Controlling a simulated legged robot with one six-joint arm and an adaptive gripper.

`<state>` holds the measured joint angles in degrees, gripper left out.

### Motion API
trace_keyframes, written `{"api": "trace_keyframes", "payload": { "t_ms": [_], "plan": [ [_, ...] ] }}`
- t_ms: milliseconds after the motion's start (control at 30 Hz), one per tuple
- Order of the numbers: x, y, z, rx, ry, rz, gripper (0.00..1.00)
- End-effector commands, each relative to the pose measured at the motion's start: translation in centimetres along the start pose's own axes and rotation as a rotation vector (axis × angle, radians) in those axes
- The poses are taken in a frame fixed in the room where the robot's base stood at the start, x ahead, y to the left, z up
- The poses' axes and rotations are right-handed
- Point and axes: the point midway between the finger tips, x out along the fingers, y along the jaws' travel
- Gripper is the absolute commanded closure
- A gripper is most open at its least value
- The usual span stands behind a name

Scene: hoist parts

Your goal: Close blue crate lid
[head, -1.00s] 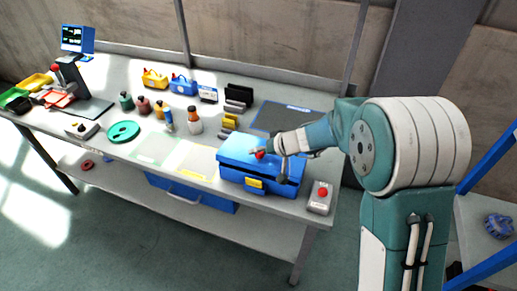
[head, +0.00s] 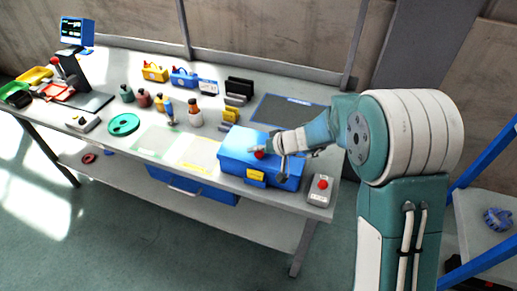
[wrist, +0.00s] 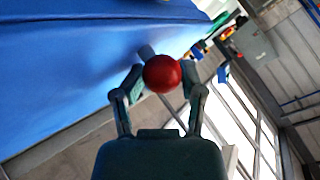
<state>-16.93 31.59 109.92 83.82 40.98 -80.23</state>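The blue crate (head: 232,178) stands near the front right edge of the workbench, with a yellow latch (head: 255,178) on its front. Its lid (head: 240,139) lies low over the body, down or nearly down; my arm hides part of the right side, so I cannot tell if a gap is left. My gripper (head: 268,152) is at the lid's front. In the wrist view, its two fingers (wrist: 162,78) sit on either side of a red ball knob (wrist: 162,74) and appear to touch it. The blue surface (wrist: 70,60) fills the upper left there.
A grey box with a red button (head: 320,190) stands close to the crate's right. Several bottles (head: 194,112), a green disc (head: 124,124) and small yellow and blue carriers (head: 184,78) stand to the left and behind. A dark mat (head: 285,113) lies behind the crate.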

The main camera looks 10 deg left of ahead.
Motion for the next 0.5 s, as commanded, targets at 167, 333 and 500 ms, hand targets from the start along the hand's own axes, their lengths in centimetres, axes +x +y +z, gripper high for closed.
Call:
{"api": "trace_keyframes", "payload": {
  "t_ms": [167, 333, 500],
  "plan": [
    [0.31, 0.27, 0.86, 0.009, -0.017, 0.002, 0.25],
    [0.18, 0.24, 0.68, 0.009, -0.012, 0.001, 0.25],
    [0.06, 0.19, 0.52, 0.008, -0.009, 0.0, 0.25]
  ]
}}
